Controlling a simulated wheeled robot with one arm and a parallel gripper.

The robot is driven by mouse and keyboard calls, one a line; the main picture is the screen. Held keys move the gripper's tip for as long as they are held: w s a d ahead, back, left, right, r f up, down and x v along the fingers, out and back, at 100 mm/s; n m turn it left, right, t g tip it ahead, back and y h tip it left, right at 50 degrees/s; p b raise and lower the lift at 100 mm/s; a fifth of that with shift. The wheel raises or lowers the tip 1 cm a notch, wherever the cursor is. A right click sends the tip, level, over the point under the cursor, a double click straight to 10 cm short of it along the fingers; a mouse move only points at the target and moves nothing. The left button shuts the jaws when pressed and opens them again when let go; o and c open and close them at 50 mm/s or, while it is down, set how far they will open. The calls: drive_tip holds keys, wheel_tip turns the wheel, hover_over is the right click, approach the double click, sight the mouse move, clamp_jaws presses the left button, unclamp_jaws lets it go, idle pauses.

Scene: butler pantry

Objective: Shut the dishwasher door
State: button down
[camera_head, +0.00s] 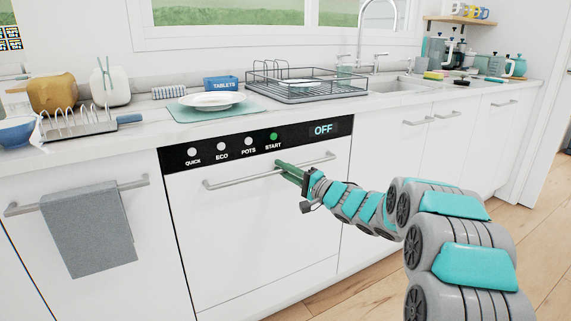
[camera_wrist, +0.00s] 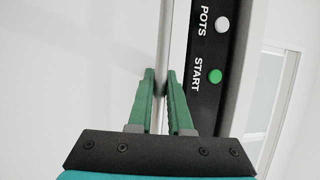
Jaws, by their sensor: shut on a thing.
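The dishwasher door (camera_head: 255,235) is a white front panel below the counter, standing upright and looking flush with the cabinets beside it. Its black control strip (camera_head: 225,147) has QUICK, ECO, POTS and START buttons; START is green and the display reads OFF. A long metal bar handle (camera_head: 240,176) runs across the door's upper part. My gripper (camera_head: 281,169) is at the handle right of its middle, with green fingers shut on the bar. In the wrist view the fingers (camera_wrist: 161,85) close around the handle (camera_wrist: 160,110), beside the START button (camera_wrist: 215,76). The bar between the fingers is partly hidden.
A grey towel (camera_head: 88,228) hangs from a bar on the left cabinet. The counter above holds a plate (camera_head: 212,100) on a mat, a dish rack (camera_head: 305,95) and a toast rack (camera_head: 78,127). White cabinets (camera_head: 430,150) continue right. The wooden floor (camera_head: 545,225) is bare at right.

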drive_tip(key=c, duration=1.1)
unclamp_jaws()
drive_tip(key=shift+r, duration=0.1)
drive_tip(key=shift+v, duration=3.9)
